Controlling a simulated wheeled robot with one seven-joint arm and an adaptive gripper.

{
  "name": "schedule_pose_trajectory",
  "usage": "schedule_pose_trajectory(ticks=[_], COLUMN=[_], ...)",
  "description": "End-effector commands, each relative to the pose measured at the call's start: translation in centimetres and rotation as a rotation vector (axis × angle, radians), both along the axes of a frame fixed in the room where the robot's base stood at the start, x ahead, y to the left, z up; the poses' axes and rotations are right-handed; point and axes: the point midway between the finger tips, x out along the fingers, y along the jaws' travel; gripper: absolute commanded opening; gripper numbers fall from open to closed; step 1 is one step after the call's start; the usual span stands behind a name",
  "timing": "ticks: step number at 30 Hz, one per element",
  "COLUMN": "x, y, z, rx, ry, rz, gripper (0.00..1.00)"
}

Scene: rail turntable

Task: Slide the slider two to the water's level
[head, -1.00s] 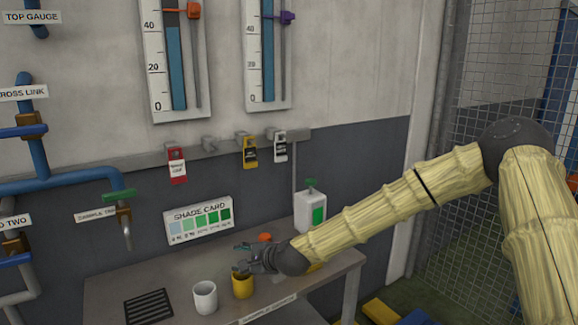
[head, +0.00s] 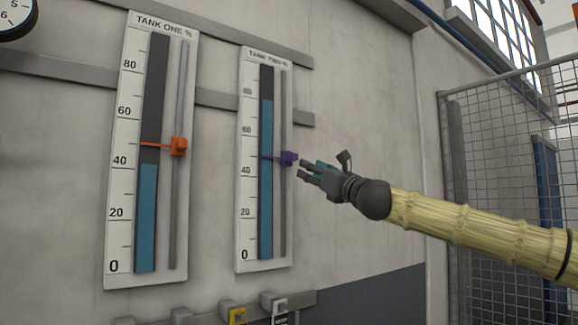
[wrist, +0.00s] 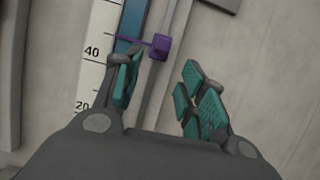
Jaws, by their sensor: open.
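The tank two gauge (head: 245,220) hangs on the wall in the head view. In the wrist view the purple slider (wrist: 160,46) lies ahead of my gripper, above and between the fingertips. My gripper (head: 306,172) is open and empty, just right of the slider and slightly lower; its green-padded fingers (wrist: 160,85) are apart. I cannot tell whether a fingertip touches the slider.
The tank one gauge (head: 115,200) hangs to the left, with its orange slider (head: 179,147) above its water column (head: 147,215). Yellow (head: 238,316) and grey tags hang from a low rail. A mesh fence (head: 510,130) stands at the right.

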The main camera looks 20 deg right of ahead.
Motion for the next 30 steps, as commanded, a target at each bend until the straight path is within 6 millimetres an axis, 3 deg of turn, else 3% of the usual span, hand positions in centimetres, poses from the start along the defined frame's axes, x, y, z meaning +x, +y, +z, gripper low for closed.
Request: schedule_pose_trajectory(ticks=[5, 21, 30], x=[0.4, 7.4, 9.0], y=[-0.2, 2.4, 2.8], z=[1.4, 4.4, 4.9], rx=[0.020, 0.017, 0.017], ry=[-0.006, -0.006, -0.006], rz=[0.005, 0.003, 0.003], gripper=[0.41, 0.41, 0.41])
